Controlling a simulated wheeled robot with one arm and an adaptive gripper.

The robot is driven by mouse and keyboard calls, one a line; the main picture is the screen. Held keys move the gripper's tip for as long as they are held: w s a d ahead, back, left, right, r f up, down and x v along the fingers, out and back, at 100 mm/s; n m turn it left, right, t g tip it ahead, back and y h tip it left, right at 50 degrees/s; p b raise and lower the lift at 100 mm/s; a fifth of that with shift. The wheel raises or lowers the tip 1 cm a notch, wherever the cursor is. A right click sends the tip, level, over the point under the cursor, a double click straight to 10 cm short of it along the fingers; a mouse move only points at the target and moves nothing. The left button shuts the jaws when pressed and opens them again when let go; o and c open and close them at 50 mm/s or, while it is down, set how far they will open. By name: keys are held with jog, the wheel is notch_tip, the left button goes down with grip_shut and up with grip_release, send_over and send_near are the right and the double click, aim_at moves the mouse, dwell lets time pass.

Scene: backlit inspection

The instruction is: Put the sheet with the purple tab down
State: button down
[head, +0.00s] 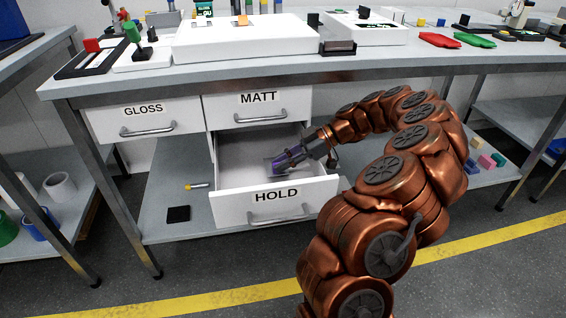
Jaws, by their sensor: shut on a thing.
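The drawer labelled HOLD (230,201) is pulled open below the bench. My gripper (279,166) reaches into it from the right, pointing down and left, with its fingers inside the drawer opening. A purple patch (290,157) shows at the fingers; it looks like the purple tab, and the gripper is shut on it. The sheet itself is hard to make out against the pale drawer interior. I cannot tell whether it touches the drawer floor.
Shut drawers labelled GLOSS (143,120) and MATT (258,106) sit left of and above HOLD. A large white panel (245,40) and other items stand on the bench top (400,66). A black square (178,214) lies on the lower shelf at left.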

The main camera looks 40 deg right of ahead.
jog(key=c, duration=1.1)
grip_release()
jog(key=r+p, duration=0.1)
jog(key=p, duration=0.1)
jog(key=shift+r+p, duration=0.35)
jog(key=p+v, duration=0.2)
jog(key=v, duration=0.9)
jog(key=shift+d, duration=0.45)
jog(key=shift+s, duration=0.15)
